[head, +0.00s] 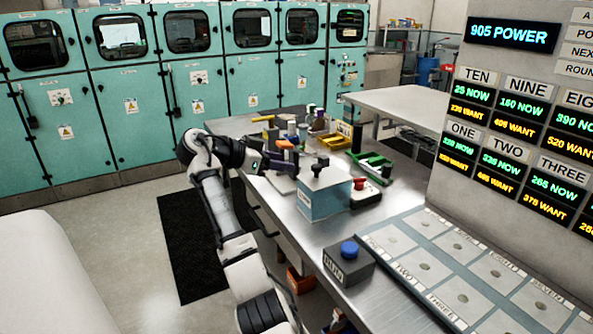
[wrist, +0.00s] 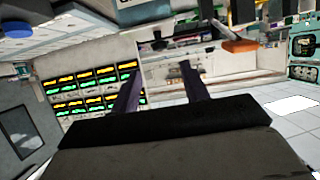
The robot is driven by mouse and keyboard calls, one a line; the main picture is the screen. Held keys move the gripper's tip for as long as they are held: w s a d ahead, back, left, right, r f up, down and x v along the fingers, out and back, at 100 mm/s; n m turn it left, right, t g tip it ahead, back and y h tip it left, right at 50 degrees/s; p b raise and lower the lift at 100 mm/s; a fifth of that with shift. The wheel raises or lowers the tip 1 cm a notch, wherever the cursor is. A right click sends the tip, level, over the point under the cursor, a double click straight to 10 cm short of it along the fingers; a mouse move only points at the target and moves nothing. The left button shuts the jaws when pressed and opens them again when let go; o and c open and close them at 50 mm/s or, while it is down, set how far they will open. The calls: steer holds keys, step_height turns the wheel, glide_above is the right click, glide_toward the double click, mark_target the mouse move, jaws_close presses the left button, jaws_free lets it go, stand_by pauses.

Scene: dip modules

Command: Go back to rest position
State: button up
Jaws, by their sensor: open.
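My gripper (wrist: 160,85) shows in the wrist view with its two dark fingers apart and nothing between them. In the head view my arm rises from the bottom, bends, and reaches right toward the left edge of the metal workbench (head: 305,235). The gripper end (head: 270,165) is there, small and dark, close to an orange piece (head: 286,145). The fingertips are hard to make out in that view. An orange piece also shows at the upper right of the wrist view (wrist: 240,46), apart from the fingers.
A pale blue box (head: 325,202) with a black knob stands on the bench, near a red button (head: 360,183). A grey box with a blue button (head: 348,262) is nearer. A slotted panel (head: 440,265) lies right, below a display wall (head: 510,130).

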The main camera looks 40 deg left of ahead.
steer(key=shift+v, duration=0.9)
steer(key=shift+w, duration=0.1)
